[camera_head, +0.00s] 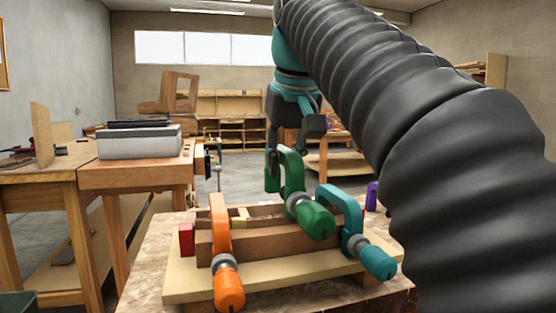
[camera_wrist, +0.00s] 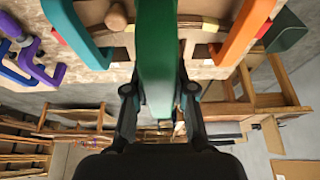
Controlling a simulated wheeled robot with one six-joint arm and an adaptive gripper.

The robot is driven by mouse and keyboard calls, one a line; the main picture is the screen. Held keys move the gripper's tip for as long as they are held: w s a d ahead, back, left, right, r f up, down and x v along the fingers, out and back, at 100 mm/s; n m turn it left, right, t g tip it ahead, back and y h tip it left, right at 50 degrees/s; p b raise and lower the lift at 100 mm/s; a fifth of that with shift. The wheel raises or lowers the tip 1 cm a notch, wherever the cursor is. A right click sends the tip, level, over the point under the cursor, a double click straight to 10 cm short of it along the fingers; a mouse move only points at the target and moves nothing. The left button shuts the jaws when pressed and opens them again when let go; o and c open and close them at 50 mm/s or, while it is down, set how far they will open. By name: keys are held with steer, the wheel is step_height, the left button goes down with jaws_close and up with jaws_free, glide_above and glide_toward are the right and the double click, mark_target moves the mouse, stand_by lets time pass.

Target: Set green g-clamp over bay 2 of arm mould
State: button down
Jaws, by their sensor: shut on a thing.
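The green g-clamp (camera_head: 291,170) is gripped by its frame in my gripper (camera_head: 272,158), which is shut on it. Its green handle (camera_head: 316,221) hangs in front of the brown arm mould (camera_head: 268,243). In the wrist view the green clamp (camera_wrist: 156,50) runs between my fingertips (camera_wrist: 160,92). An orange clamp (camera_head: 220,235) stands on the mould to the left, and a teal clamp (camera_head: 350,222) to the right. The green clamp is between them. I cannot tell whether it touches the mould, and the bay beneath it is partly hidden.
The mould sits on a pale board (camera_head: 185,283) on a worktable. A red block (camera_head: 186,240) is at its left end. A purple clamp (camera_head: 371,196) lies behind to the right. A wooden bench (camera_head: 135,176) with a grey box (camera_head: 140,143) stands at left.

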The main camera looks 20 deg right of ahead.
steer(key=shift+f, duration=0.3)
stand_by(0.4)
steer(key=b, duration=0.3)
glide_above(283, 226)
steer(key=s, duration=0.1)
steer(key=shift+s+f, duration=0.15)
steer(key=shift+f, duration=1.9)
steer(key=shift+f+b, duration=0.3)
steer(key=shift+b, duration=0.05)
steer(key=shift+f+b, duration=1.15)
steer(key=shift+f, duration=0.9)
steer(key=c, duration=1.4)
jaws_free()
steer(key=shift+o, duration=1)
